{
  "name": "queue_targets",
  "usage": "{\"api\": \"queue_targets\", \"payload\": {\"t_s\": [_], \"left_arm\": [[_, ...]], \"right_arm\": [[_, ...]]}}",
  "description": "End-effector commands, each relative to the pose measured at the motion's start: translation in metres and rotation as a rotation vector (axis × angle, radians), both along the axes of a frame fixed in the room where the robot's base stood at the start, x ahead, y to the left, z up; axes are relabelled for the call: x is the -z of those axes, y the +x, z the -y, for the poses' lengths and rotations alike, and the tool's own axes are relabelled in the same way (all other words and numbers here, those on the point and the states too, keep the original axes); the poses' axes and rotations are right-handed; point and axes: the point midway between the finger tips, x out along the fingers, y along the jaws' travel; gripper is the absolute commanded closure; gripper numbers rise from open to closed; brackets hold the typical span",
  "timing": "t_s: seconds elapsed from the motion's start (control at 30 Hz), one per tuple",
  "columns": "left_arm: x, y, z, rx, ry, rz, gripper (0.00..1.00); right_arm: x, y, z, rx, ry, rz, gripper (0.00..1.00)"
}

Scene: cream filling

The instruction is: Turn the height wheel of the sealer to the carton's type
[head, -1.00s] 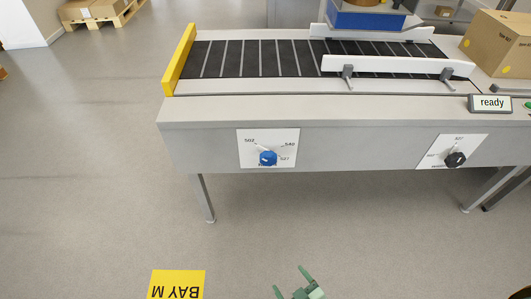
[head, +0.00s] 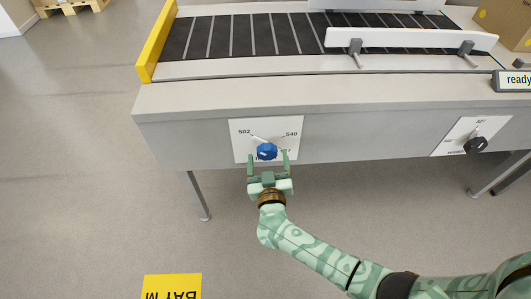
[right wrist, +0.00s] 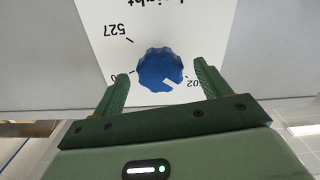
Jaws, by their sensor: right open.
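The blue height wheel (head: 267,151) sits on a white plate (head: 240,140) on the sealer's front, with 502 and 540 readable. In the right wrist view the blue wheel (right wrist: 158,66) has a white mark pointing to the lower right, near the partly hidden 502; 527 is at upper left. My right gripper (head: 267,157) is open, its fingers on either side of the wheel; the wrist view shows the fingers (right wrist: 161,76) apart from it. Part of a carton (head: 505,22) is at the upper right; its type is not readable. My left gripper is not in view.
A second plate with a black knob (head: 475,146) is to the right on the same front. Above are the conveyor belt (head: 250,36), a white guide rail (head: 410,40) and a display (head: 514,81) reading "ready".

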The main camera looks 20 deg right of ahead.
Motion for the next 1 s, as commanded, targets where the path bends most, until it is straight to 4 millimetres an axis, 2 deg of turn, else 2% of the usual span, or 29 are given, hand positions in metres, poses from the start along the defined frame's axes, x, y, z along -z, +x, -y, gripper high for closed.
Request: {"api": "queue_targets", "payload": {"t_s": [0.1, 0.2, 0.53, 0.57, 0.7, 1.0], "left_arm": [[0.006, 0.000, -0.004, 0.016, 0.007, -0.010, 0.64], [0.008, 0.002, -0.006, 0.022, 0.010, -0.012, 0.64], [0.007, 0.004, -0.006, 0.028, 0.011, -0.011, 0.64], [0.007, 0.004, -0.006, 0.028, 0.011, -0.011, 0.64], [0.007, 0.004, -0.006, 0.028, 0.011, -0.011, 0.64], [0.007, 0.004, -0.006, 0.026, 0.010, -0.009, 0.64]], "right_arm": [[0.004, 0.017, 0.005, -0.001, 0.000, -0.001, 0.24], [0.002, 0.025, 0.007, -0.001, -0.001, 0.000, 0.24], [0.000, 0.029, 0.009, 0.000, 0.000, 0.000, 0.24], [0.000, 0.029, 0.008, 0.000, 0.000, 0.000, 0.30], [0.000, 0.029, 0.008, 0.000, 0.000, 0.000, 0.69], [0.000, 0.029, 0.008, 0.000, 0.019, 0.006, 0.69]]}}
